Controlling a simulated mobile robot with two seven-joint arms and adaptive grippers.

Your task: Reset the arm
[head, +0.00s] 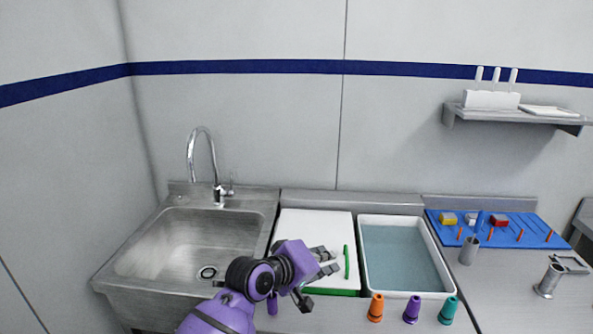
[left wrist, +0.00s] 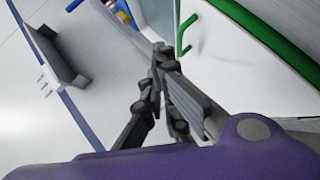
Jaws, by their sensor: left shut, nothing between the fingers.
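My left arm is purple and comes in from the bottom left of the head view. Its left gripper (head: 322,275) is over the white board (head: 310,225) beside the sink. In the left wrist view the dark fingers of this gripper (left wrist: 160,62) meet at their tips with nothing between them. A green handle-like bar (head: 347,262) stands close to the right of the fingers, apart from them. It also shows in the left wrist view (left wrist: 187,32). My right gripper is in neither view.
A steel sink (head: 130,262) with a faucet (head: 212,165) lies left. A white tub (head: 365,285) of bluish water is right of the board. A blue pegboard (head: 540,238) and a steel cup (head: 468,251) are further right.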

